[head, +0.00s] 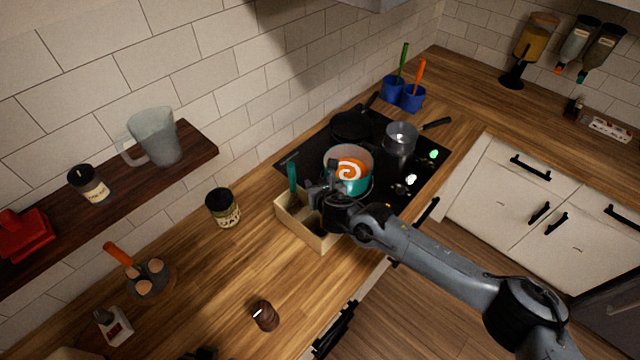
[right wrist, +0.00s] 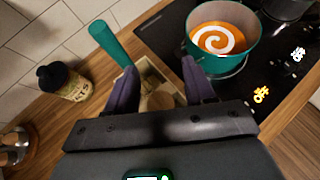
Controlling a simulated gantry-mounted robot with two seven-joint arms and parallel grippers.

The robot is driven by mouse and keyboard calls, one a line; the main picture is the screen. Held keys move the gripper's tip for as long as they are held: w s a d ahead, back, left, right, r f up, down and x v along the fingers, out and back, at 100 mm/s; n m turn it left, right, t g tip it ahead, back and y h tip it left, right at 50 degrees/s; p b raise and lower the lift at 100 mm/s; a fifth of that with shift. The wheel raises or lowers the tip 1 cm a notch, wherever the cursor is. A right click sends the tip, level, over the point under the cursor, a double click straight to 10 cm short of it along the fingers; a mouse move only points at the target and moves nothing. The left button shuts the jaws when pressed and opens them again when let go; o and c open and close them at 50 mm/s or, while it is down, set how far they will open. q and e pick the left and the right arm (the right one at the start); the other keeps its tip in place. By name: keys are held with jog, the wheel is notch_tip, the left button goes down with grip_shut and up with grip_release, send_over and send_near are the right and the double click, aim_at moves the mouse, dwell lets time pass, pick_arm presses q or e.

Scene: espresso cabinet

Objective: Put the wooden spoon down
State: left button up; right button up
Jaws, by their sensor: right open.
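A light wooden box (head: 318,237) stands on the counter at the near left edge of the black hob. A teal handle (head: 292,174) leans up out of it. In the right wrist view the teal handle (right wrist: 110,44) rises beyond the left finger, and a rounded wooden piece (right wrist: 158,99) lies in the box. It looks like part of the wooden spoon, but I cannot tell whether it joins the handle. My right gripper (head: 322,190) is over the box; its fingers (right wrist: 160,80) are apart with nothing visibly clamped. My left gripper is not in view.
A teal pot (head: 358,184) with orange soup stands on the hob close beside my right gripper. A steel pot (head: 401,138) and black pan (head: 349,124) stand farther back. A dark-lidded jar (head: 223,208) is left of the box.

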jog(key=shift+r, duration=0.15)
jog(key=v, duration=1.2)
jog(key=s+a+f+m+g, duration=0.2)
jog(key=s+f+m, duration=0.2)
jog(key=s+m, duration=0.9)
jog(key=s+d+f+m+g+h, duration=0.1)
jog(key=s+d+f+m+g, duration=0.2)
jog(key=s+d+m, duration=0.7)
jog(key=s+d+f+m+g+h, duration=0.1)
jog(key=s+d+f+m+g, duration=0.1)
jog(key=s+d+f+m, duration=0.5)
jog(key=s+d+m, duration=0.3)
jog(key=d+m, duration=0.2)
jog(key=m, duration=0.2)
jog(key=shift+g+h, duration=0.4)
jog(key=shift+w+f, duration=0.1)
